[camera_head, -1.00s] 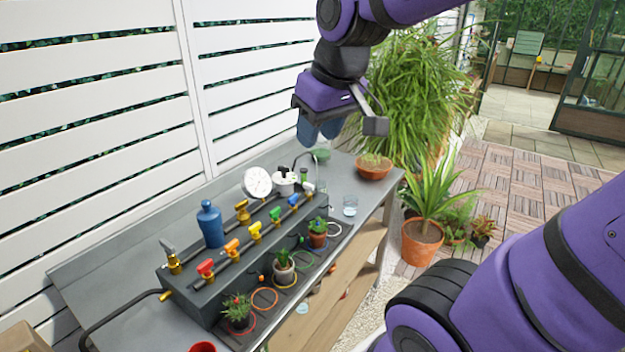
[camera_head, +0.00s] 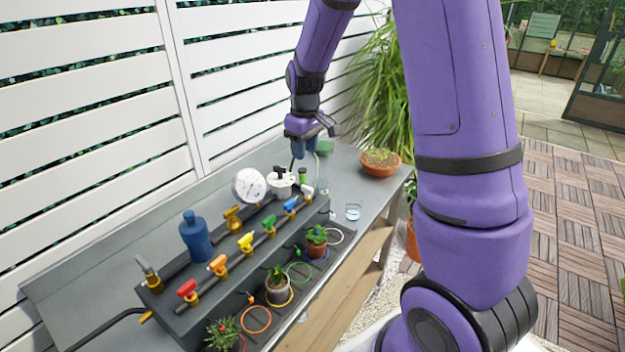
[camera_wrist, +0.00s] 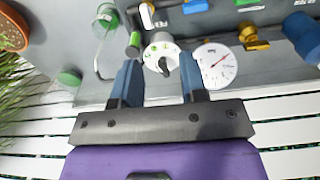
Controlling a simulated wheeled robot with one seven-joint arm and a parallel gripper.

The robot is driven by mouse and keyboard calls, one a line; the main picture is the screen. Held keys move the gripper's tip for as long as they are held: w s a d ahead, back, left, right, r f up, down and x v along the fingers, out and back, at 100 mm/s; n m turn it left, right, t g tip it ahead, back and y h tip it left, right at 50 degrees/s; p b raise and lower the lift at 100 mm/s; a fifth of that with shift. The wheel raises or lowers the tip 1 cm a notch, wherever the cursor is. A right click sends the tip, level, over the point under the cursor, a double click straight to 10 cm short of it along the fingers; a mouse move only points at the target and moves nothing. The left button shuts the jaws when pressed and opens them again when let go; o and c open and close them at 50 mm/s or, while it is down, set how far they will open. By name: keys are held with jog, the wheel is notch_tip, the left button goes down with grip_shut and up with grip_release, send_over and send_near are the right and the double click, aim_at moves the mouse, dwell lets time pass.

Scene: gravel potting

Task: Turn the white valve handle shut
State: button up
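The white valve handle (camera_head: 307,190) is the last in the row of coloured handles, at the right end of the grey manifold box (camera_head: 240,262). It also shows at the top of the wrist view (camera_wrist: 147,16), apart from my fingers. Beside it is the blue handle (camera_head: 291,203). My gripper (camera_head: 304,152) points down over the back right of the bench, above and behind the white handle. In the wrist view my two dark blue fingers (camera_wrist: 159,80) are spread apart with nothing between them. The white round dial with a black knob (camera_wrist: 161,52) lies just beyond the fingertips.
A pressure gauge (camera_head: 250,186) and a blue bottle (camera_head: 195,236) stand along the back of the manifold. A thin curved pipe and a green-capped tube (camera_wrist: 134,42) are close by.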

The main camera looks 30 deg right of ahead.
aim_at(307, 187)
jog(key=f, duration=0.4)
jog(key=w+d+f, duration=0.1)
jog(key=f, duration=0.4)
jog(key=w+d+f, duration=0.1)
jog(key=f, duration=0.4)
grip_shut()
